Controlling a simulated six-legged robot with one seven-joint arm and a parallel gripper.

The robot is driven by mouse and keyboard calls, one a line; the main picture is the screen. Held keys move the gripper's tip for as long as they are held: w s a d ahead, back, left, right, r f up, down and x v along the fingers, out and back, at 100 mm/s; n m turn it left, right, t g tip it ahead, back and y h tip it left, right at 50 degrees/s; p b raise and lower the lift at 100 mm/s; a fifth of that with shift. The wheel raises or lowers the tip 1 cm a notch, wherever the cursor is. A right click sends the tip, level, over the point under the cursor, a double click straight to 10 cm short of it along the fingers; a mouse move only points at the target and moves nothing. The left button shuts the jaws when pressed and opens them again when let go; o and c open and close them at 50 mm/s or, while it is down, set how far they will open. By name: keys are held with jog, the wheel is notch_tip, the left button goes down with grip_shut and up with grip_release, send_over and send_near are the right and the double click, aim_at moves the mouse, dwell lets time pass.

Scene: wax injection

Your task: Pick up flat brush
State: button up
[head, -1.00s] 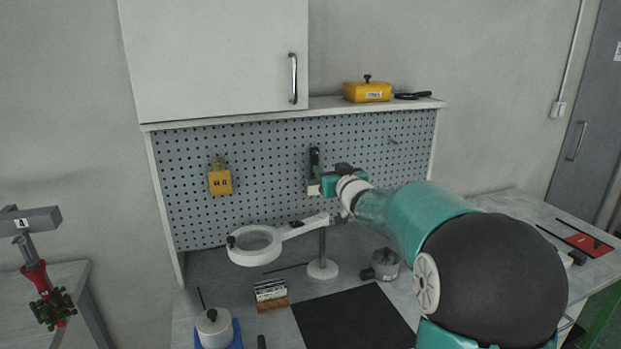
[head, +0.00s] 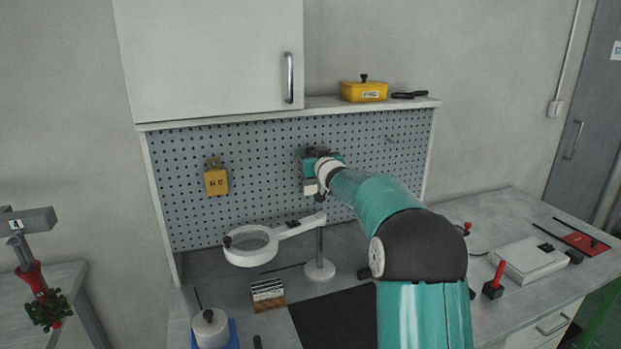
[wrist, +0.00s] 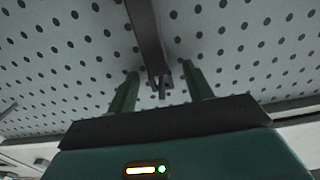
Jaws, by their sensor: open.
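My gripper (head: 317,153) is up close to the pegboard in the head view and covers much of what hangs there. In the wrist view its two green fingers (wrist: 160,70) are spread apart. A long dark strip, which looks like the flat brush's handle (wrist: 147,35), runs down from the top edge into the space between the fingers. A small metal hook shows at its end. I see a gap on both sides, so the fingers do not clasp it. A pale block below my gripper in the head view may be the brush's lower end (head: 310,187).
The pegboard (head: 270,150) stands behind the workbench, under a shelf with a yellow box (head: 363,91). A yellow tool (head: 216,180) hangs to the left. A white ring magnifier (head: 250,247) stands below my gripper. A brush block (head: 268,293) sits on the bench.

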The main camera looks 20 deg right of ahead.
jog(key=shift+c, duration=0.2)
jog(key=c, duration=1)
jog(key=shift+c, duration=0.2)
